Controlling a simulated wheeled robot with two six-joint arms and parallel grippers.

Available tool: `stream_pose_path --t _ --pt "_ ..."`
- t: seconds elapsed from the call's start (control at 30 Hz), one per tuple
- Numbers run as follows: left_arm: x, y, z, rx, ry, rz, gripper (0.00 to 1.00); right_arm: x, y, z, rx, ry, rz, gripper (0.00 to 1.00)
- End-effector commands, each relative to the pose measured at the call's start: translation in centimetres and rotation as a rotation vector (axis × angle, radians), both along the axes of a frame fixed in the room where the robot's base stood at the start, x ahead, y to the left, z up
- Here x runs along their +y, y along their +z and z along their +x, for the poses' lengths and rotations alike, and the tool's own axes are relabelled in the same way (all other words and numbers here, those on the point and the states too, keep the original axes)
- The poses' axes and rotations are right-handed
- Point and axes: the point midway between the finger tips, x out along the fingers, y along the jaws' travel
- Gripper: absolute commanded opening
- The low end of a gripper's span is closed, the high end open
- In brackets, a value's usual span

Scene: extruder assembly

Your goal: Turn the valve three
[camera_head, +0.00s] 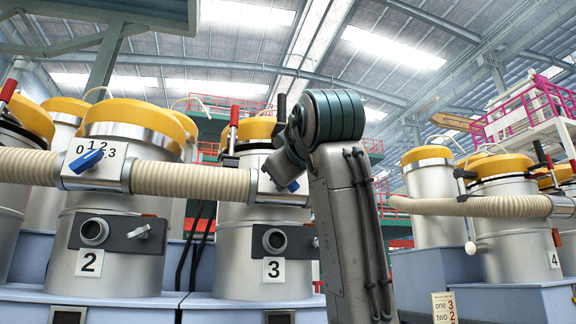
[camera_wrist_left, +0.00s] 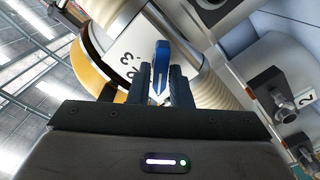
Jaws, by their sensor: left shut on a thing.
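Valve three is on the metal box in the hose in front of the tank labelled 3 (camera_head: 273,270). Its blue handle (camera_wrist_left: 161,66) stands between my left gripper's fingers in the left wrist view. In the head view only a small blue tip of the handle (camera_head: 293,186) shows beneath the gripper. My left gripper (camera_wrist_left: 164,88) is shut on this handle. The dial's printed numbers (camera_wrist_left: 125,67) show beside the handle, partly hidden by the gripper. My right gripper is in neither view.
The tank labelled 2 (camera_head: 90,262) stands to the left, with its own blue valve handle (camera_head: 86,160) and a dial. A ribbed hose (camera_head: 190,181) links the two valve boxes. Tank 4 (camera_head: 510,225) stands at the right, beside a small sign (camera_head: 444,308).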

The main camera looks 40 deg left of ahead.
Motion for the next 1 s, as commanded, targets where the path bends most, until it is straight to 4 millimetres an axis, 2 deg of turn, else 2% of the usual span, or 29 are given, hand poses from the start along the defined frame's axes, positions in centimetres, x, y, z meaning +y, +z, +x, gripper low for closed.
stream_pose_path --t 0.73,0.77,0.83,1.0 --pt "0.03 -0.08 0.0 -0.07 -0.001 -0.061 0.0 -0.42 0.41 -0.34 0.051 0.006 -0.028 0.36" --pt "0.03 -0.08 -0.01 -0.071 0.0 -0.06 0.2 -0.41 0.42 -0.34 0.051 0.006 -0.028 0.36" --pt "0.03 -0.08 -0.01 -0.07 -0.001 -0.061 0.34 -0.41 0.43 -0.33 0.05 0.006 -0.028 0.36" --pt "0.04 -0.07 -0.01 -0.071 0.0 -0.06 0.35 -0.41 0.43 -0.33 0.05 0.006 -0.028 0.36"
